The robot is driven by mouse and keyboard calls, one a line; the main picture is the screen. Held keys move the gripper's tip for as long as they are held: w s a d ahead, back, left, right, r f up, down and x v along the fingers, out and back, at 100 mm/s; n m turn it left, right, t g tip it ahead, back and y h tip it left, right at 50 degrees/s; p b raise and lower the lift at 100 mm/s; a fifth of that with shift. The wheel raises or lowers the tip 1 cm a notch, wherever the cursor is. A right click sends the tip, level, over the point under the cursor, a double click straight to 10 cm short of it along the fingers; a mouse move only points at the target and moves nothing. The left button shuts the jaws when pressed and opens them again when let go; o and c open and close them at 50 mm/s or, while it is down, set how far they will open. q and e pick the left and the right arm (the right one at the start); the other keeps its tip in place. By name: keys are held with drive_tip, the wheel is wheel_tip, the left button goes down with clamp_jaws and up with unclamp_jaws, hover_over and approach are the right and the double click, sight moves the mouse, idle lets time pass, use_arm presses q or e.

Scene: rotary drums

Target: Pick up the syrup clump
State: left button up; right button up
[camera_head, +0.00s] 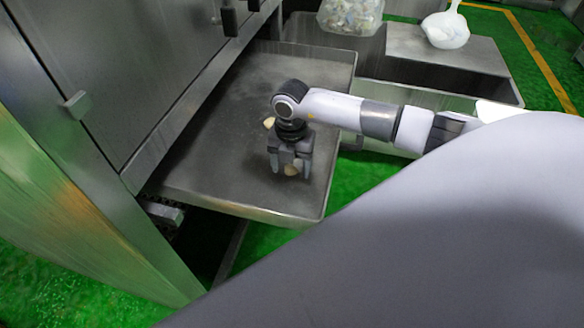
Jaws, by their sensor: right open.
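Two small tan clumps lie on the metal tray (215,165). One clump (292,169) shows at the fingers of my right gripper (291,168), which points down over the tray. The gripper is open, with one finger on each side of this clump in the picture. I cannot tell whether the fingers touch it. The other clump (268,123) is farther back, just left of my wrist and partly hidden by it. My left gripper is out of view.
A metal machine wall (110,70) borders the tray on the left. A metal bin (440,92) stands behind my right forearm, with a white bag (447,30) on its top. A clear bag of mixed bits (350,15) is at the back. The tray's left part is bare.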

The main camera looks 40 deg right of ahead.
drive_tip(key=c, duration=1.1)
drive_tip(key=shift+r, duration=0.1)
